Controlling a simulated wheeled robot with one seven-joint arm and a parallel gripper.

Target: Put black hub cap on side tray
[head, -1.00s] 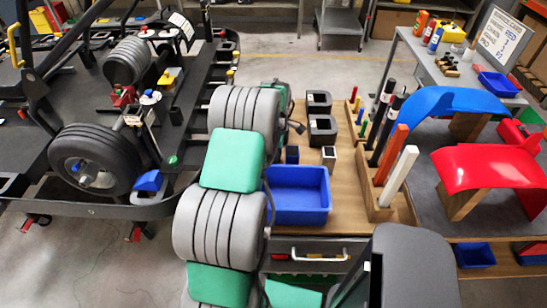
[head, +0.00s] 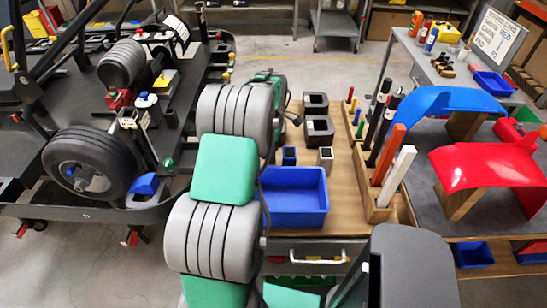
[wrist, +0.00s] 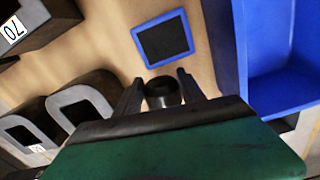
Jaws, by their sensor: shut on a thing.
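In the wrist view my gripper (wrist: 158,84) is shut on a small black round piece, seemingly the black hub cap (wrist: 162,94), held between the two dark fingers. It hangs over the wooden bench top, just short of a blue-rimmed square holder with a dark inside (wrist: 165,38). A blue tray (wrist: 243,60) stands to the right of the gripper; it also shows on the bench in the head view (head: 293,222). I cannot tell whether this is the side tray.
Dark open-topped blocks (head: 320,132) stand behind the blue tray. A wooden rack with upright coloured rods (head: 378,212) borders the bench on the right. The kart (head: 130,212) is at left. A grey table with blue and red fenders (head: 465,165) is at right.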

